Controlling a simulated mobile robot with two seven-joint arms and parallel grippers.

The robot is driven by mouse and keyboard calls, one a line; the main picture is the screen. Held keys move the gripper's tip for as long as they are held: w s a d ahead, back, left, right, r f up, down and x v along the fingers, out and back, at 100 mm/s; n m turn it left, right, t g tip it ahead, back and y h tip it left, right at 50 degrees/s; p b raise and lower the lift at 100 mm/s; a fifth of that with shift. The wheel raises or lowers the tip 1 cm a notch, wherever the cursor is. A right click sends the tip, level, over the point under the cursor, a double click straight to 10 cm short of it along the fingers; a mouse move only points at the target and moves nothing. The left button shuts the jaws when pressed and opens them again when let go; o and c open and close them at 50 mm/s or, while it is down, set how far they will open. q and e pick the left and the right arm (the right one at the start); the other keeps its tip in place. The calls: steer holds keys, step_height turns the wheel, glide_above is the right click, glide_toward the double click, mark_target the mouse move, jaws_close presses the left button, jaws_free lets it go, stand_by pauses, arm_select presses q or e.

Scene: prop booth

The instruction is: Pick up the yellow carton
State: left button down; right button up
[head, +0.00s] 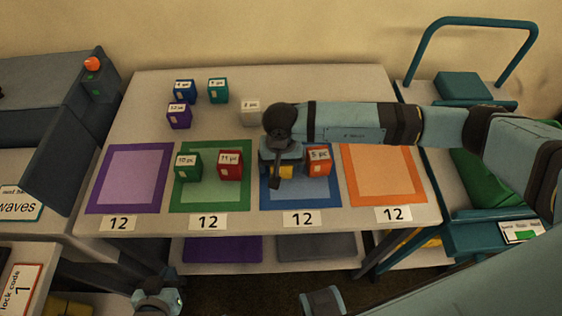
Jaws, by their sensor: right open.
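The yellow carton (286,172) is on the blue-bordered square (268,202), mostly hidden behind my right gripper. My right gripper (279,178) points down over it and is open, with a finger in front of the carton; whether the carton is between the fingers I cannot tell. A red-orange carton (319,162) labelled 5 pc stands close on its right. My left gripper (157,300) is at the bottom edge, below the table, partly cut off; its jaws cannot be made out.
A green carton (188,168) and a dark red carton (230,166) stand on the green square (208,202). Blue (184,92), teal (218,91), purple (179,116) and white (250,114) cartons stand behind. The purple (128,180) and orange (378,178) squares are empty. A teal cart (470,235) is right.

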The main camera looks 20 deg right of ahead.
steer(key=c, duration=1.1)
steer(key=shift+o, duration=0.2)
